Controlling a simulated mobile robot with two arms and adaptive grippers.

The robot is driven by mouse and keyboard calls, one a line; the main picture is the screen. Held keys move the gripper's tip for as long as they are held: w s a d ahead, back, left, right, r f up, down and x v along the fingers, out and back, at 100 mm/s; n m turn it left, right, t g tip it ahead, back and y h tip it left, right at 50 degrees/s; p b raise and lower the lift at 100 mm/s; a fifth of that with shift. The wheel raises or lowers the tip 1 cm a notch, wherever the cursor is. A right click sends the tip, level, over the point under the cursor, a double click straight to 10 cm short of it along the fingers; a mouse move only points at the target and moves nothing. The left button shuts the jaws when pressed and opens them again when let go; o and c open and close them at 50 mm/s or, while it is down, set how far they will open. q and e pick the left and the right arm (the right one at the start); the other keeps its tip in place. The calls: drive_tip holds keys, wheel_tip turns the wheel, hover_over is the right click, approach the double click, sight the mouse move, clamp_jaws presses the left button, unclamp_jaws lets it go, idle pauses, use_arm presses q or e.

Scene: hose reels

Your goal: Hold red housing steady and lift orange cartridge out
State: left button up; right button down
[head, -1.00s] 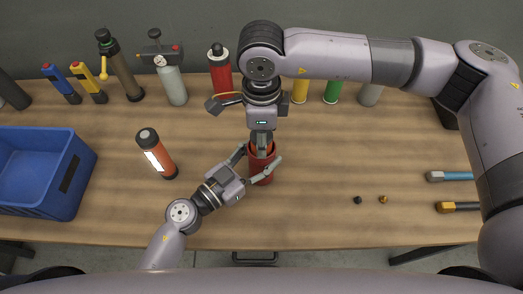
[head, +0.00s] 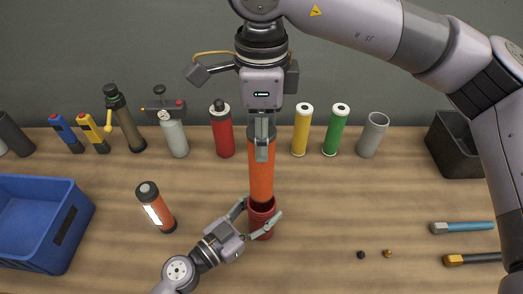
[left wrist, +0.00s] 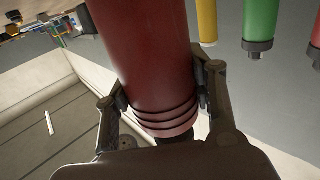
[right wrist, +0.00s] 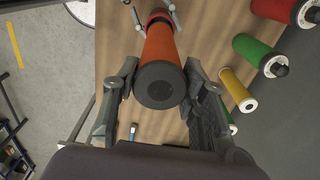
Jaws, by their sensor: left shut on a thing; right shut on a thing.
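The red housing (head: 261,219) stands upright on the table in the head view. My left gripper (head: 258,222) is shut on it, a finger on either side; the housing (left wrist: 155,60) fills the middle of the left wrist view. The orange cartridge (head: 261,170) is upright above the housing, its lower end at or just inside the housing's mouth; I cannot tell exactly. My right gripper (head: 262,148) is shut on its dark top end. In the right wrist view the cartridge's dark cap (right wrist: 160,85) sits between the fingers.
An orange-and-black cylinder (head: 156,207) and a blue crate (head: 75,230) are at left. Yellow (head: 301,130) and green (head: 337,130) cylinders, a grey tube (head: 372,135) and a red extinguisher-like cylinder (head: 222,130) line the back. Two brushes (head: 465,228) lie at right.

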drive_tip(key=shift+r, duration=0.3)
use_arm(q)
drive_tip(key=o, duration=1.4)
drive_tip(key=v, duration=1.2)
drive_tip(key=shift+s, duration=0.1)
